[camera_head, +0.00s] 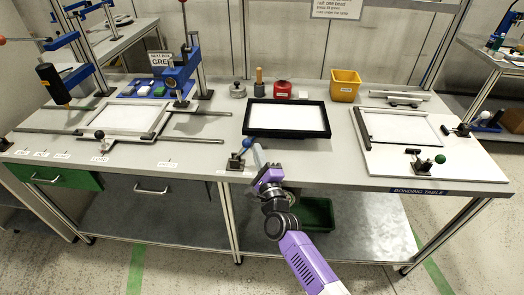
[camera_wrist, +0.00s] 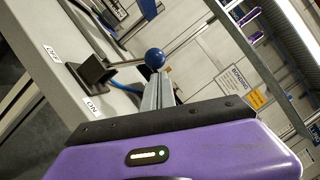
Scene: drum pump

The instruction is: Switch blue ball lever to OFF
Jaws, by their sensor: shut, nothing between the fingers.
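The blue ball (camera_head: 247,143) tops a lever on a dark base (camera_head: 236,161) near the bench's front edge. In the head view the lever leans up and to the right. My gripper (camera_head: 259,154) is just right of the ball, with its fingers shut and empty. In the wrist view the blue ball (camera_wrist: 154,57) appears at the ends of my grey fingers (camera_wrist: 158,90); I cannot tell whether they touch. The dark lever base (camera_wrist: 93,71) stands between the OFF label (camera_wrist: 52,53) and the ON label (camera_wrist: 91,107).
A black-rimmed tray (camera_head: 287,119) lies behind my gripper. A white panel fixture with a green ball lever (camera_head: 440,159) stands to the right. A press frame with a black ball lever (camera_head: 99,135) stands to the left. The front strip right of my gripper is clear.

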